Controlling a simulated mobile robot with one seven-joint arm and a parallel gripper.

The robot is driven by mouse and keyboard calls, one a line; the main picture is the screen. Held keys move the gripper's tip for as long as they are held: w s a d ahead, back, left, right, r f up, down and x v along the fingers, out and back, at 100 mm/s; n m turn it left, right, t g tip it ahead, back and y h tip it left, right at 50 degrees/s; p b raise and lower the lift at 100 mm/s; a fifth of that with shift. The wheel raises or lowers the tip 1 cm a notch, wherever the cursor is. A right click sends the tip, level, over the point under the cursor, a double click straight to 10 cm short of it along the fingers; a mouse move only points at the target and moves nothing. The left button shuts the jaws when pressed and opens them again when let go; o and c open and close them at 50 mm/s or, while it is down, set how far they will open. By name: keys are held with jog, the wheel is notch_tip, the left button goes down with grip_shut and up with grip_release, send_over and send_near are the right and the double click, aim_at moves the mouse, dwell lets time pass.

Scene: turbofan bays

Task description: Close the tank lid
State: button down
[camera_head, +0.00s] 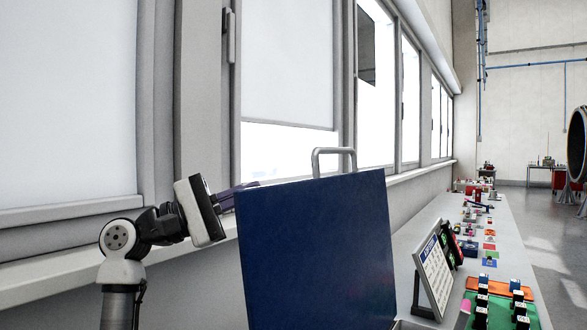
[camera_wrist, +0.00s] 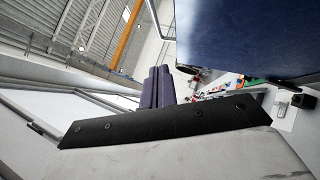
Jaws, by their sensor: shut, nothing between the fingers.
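The tank lid is a dark blue square panel (camera_head: 315,255) standing raised, nearly upright, with a grey handle (camera_head: 333,151) on its top edge. The lid also fills the upper right of the wrist view (camera_wrist: 245,35). My gripper (camera_head: 238,190) is at the lid's upper left, its purple fingers pointing right towards the top left corner. In the wrist view the fingers (camera_wrist: 157,87) are together and empty, beside the lid's edge. I cannot tell whether they touch it. The tank body is not clearly visible.
A long grey bench (camera_head: 508,240) runs back on the right. It bears a white sign panel (camera_head: 434,275), a green tray (camera_head: 500,312) with dark blocks and several small coloured parts. A windowed wall with a sill (camera_head: 185,265) stands close behind my arm. Open floor (camera_head: 545,240) lies right of the bench.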

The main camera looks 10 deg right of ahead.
jog(key=s+p+x, duration=0.1)
jog(key=p+x, duration=0.2)
jog(key=x, duration=0.3)
jog(key=s+p+x, duration=0.1)
jog(key=p+x, duration=0.1)
jog(key=x, duration=0.4)
jog(key=shift+s+d+r+p, duration=0.2)
jog(key=shift+s+r+p, duration=0.1)
jog(key=shift+r+p, duration=0.15)
jog(key=shift+s, duration=0.1)
